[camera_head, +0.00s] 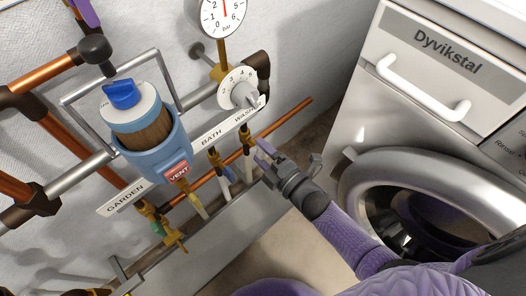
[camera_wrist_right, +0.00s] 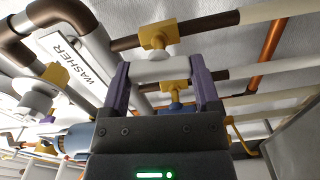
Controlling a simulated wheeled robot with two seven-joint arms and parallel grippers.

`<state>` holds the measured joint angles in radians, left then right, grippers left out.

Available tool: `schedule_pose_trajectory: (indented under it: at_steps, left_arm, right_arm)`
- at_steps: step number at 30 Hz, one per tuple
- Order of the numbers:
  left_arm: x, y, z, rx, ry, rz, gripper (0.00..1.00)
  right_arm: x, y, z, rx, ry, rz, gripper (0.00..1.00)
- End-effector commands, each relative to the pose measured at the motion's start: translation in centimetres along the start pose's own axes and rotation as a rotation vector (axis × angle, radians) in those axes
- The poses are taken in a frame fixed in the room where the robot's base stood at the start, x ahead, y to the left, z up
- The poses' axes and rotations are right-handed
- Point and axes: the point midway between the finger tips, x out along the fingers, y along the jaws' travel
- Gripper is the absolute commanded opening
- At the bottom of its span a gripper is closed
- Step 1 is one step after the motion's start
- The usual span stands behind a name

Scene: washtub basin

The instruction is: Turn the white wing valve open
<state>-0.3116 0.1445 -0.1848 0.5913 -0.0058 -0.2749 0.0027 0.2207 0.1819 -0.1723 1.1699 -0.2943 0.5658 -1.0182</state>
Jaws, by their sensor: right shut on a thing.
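The white wing valve handle (camera_wrist_right: 160,70) lies between the two purple fingers of my right gripper (camera_wrist_right: 160,78) in the right wrist view. The gripper is shut on the wing, with one finger at each end of it. The wing sits on a brass valve body (camera_wrist_right: 157,37) on a dark and cream pipe. In the head view my right gripper (camera_head: 263,156) reaches in from the lower right to the pipe below the WASHER label. There the fingers hide most of the wing. My left gripper is not in view.
A blue-handled valve (camera_wrist_right: 178,106) is close behind the held wing. A blue filter housing (camera_head: 155,145), a white numbered dial (camera_head: 237,86) and a pressure gauge (camera_head: 221,15) are on the wall. The washing machine (camera_head: 440,75) stands right of my arm.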

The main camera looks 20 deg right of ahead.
Motion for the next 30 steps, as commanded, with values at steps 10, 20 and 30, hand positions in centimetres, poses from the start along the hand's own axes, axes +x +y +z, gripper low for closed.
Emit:
schedule_pose_trajectory:
  at_steps: [10,20,30]
  left_arm:
    - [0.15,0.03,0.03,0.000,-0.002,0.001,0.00]
    - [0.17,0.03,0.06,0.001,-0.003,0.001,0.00]
    - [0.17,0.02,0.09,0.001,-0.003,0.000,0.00]
  right_arm:
    - [-0.09,-0.21,-0.03,-0.128,0.000,-0.004,0.20]
    - [-0.09,-0.21,-0.02,-0.154,0.000,-0.004,0.20]
    - [-0.08,-0.20,-0.02,-0.154,0.000,-0.004,1.00]
